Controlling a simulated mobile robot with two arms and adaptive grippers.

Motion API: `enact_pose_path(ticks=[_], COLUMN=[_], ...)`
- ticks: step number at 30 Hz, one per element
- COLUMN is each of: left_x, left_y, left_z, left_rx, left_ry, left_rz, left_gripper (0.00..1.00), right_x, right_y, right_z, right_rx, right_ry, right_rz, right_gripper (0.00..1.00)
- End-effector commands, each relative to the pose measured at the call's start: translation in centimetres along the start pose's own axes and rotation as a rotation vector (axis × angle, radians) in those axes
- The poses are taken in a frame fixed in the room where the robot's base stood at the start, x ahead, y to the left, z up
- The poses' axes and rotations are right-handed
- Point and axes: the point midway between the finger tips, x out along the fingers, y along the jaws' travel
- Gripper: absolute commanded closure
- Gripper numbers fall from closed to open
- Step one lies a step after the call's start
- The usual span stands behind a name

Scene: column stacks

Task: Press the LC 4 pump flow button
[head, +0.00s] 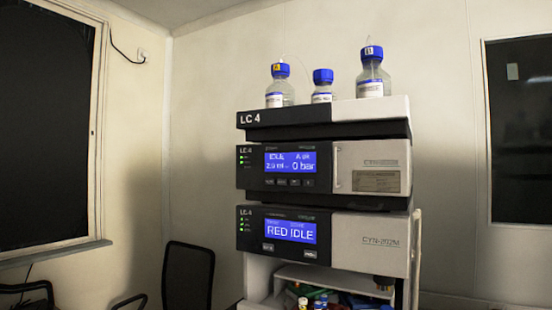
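The LC 4 column stack (324,128) stands in the middle of the head view. Its upper module (325,168) has a blue screen (291,162) reading IDLE and 0 bar, with a row of small dark buttons (289,182) just below it. I cannot read the button labels, so I cannot tell which is the flow button. Its lower module (325,240) has a blue screen (290,230) reading RED IDLE, with two small buttons below it. Neither gripper is in view.
Blue-capped bottles (279,86) stand on top of the stack. Small vials and colored items (330,300) sit in the open space below. Dark chairs (188,277) are at the lower left. A dark window (45,130) is left, another dark panel (520,130) right.

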Motion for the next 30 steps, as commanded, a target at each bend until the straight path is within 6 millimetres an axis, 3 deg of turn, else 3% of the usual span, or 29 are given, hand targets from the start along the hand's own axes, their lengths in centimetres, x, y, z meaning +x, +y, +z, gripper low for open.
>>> enact_pose_path(ticks=[4,10,30], left_x=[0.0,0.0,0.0], left_y=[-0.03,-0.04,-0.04], left_z=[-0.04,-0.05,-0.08], left_rx=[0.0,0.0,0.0], left_ry=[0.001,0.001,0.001], left_rz=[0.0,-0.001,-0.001], left_gripper=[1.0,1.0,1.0], right_x=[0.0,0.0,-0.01], right_y=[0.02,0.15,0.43], right_z=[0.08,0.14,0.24], right_rx=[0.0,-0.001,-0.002], right_ry=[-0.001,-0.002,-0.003], right_rz=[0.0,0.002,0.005], right_gripper=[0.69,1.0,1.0])
